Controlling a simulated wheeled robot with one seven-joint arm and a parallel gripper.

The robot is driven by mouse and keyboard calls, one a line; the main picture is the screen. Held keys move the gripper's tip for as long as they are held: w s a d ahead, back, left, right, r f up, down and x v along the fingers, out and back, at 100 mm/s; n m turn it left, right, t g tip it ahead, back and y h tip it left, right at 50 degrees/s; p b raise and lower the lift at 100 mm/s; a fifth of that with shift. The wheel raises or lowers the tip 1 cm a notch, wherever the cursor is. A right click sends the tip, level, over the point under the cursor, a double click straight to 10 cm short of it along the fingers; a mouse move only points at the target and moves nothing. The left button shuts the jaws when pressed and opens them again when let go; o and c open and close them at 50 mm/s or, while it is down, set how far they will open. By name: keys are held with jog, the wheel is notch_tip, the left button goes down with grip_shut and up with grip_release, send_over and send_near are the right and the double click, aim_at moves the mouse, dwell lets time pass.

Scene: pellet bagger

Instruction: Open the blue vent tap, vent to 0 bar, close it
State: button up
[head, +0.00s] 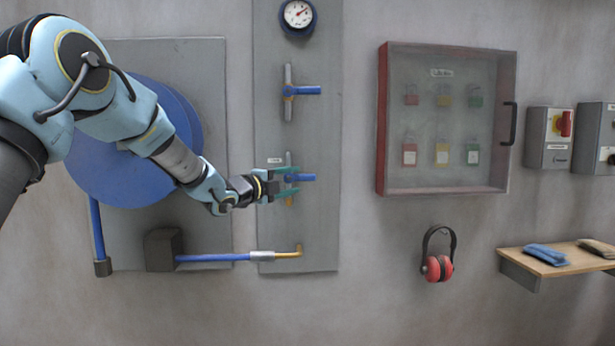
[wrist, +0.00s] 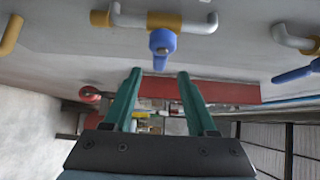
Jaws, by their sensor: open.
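The lower blue tap (head: 306,177) sits on a vertical pipe on the grey panel, its handle pointing right, across the pipe. A similar upper blue tap (head: 306,90) also points right. Which one is the vent tap I cannot read. My gripper (head: 288,182) is open at the lower tap, with its green fingers above and below the handle's level. In the wrist view, a blue handle (wrist: 162,46) lies just beyond and between my open fingertips (wrist: 160,74), with no clear contact. The pressure gauge (head: 298,14) is at the panel's top; its value is too small to read.
A lock cabinet (head: 447,118) with a red left side hangs right of the panel. Red ear defenders (head: 437,267) hang below it. A wooden shelf (head: 550,265) holds gloves at right. A blue pipe (head: 215,257) runs below my arm. Another blue handle (wrist: 293,74) is at right in the wrist view.

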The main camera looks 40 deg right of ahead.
aim_at(304, 178)
jog(key=d, duration=0.2)
jog(key=d+p, duration=0.1)
jog(key=d, duration=0.1)
jog(key=w+d+p, duration=0.1)
jog(key=d, duration=0.2)
jog(key=shift+s+a, duration=0.1)
jog(key=shift+c, duration=0.4)
grip_shut()
dwell(0.8)
